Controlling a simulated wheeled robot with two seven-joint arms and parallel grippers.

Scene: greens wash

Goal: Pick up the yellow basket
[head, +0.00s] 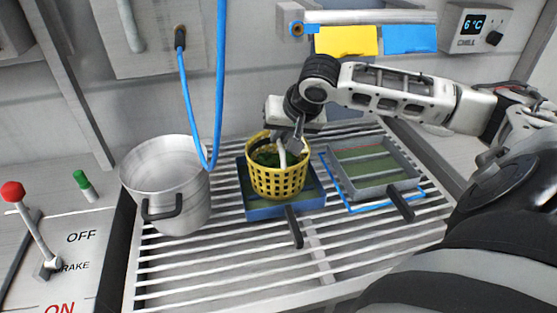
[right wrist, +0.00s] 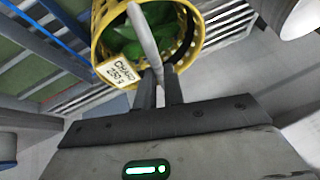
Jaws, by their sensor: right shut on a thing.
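The yellow basket (head: 277,181) with perforated sides stands upright at the blue-edged frame on the slatted rack, in the middle of the head view. Dark green leaves show inside it. In the right wrist view the basket (right wrist: 103,42) carries a tag reading "CHARD 250 g". My right gripper (head: 297,140) comes down from above and is shut on the basket's pale handle (right wrist: 143,42). Whether the basket rests on the frame or hangs just over it, I cannot tell. My left gripper is not in view.
A steel pot (head: 167,190) stands left of the basket, with a blue hose (head: 188,110) hanging close by. A grey tray (head: 372,168) with a dark handle lies to the right. A red-knobbed lever (head: 30,220) is at far left. The front slats (head: 230,270) are clear.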

